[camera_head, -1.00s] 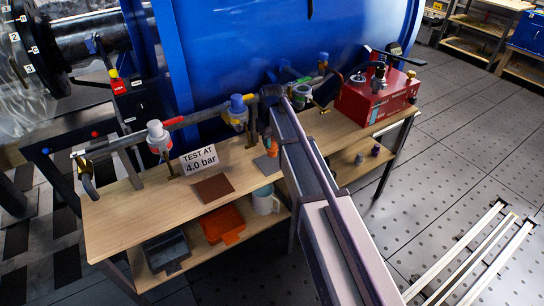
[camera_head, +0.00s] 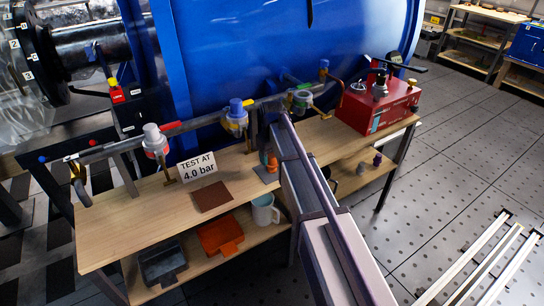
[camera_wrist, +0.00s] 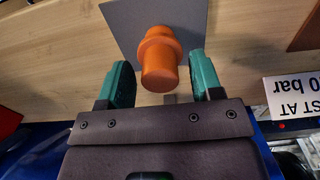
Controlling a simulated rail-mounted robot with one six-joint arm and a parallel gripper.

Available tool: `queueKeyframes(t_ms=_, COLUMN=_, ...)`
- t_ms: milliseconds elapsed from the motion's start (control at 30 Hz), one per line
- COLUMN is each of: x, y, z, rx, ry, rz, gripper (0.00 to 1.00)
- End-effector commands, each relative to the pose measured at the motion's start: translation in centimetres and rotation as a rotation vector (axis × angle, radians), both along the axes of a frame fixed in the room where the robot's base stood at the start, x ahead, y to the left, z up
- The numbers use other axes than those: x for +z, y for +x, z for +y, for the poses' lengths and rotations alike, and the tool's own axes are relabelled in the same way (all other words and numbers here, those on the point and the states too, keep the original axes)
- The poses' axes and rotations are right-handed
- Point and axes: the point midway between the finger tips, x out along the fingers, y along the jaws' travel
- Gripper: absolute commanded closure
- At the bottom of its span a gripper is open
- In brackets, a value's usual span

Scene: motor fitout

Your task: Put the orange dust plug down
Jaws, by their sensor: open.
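The orange dust plug (camera_wrist: 160,62) sits at the grey square pad (camera_wrist: 120,22) in the wrist view, wide end toward the pad. The plug (camera_head: 272,161) and pad (camera_head: 264,175) also show beside my arm in the head view. My gripper (camera_wrist: 158,78) is open, one green-padded finger on each side of the plug. A gap shows at the left finger; the right finger is close to the plug, and I cannot tell whether it touches. My arm hides much of the gripper in the head view.
A "TEST AT 4.0 bar" sign (camera_head: 198,167) and a brown pad (camera_head: 212,196) are on the wooden bench (camera_head: 130,222). A pipe with valves (camera_head: 205,123) runs behind them. A red box (camera_head: 372,108) stands at right. An orange bin (camera_head: 219,236) and a mug (camera_head: 264,212) are on the lower shelf.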

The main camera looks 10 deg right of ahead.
Motion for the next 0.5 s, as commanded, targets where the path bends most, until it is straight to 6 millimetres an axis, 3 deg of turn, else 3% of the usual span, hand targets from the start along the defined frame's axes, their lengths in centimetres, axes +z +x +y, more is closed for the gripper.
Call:
queueKeyframes(t_ms=167, x=0.7, y=0.0, z=0.0, rx=0.0, ry=0.0, rz=0.0, gripper=0.4)
queueKeyframes(t_ms=267, x=2.2, y=0.0, z=0.0, rx=0.0, ry=0.0, rz=0.0, gripper=0.4)
queueKeyframes(t_ms=500, x=8.3, y=0.0, z=0.0, rx=0.0, ry=0.0, rz=0.0, gripper=0.4)
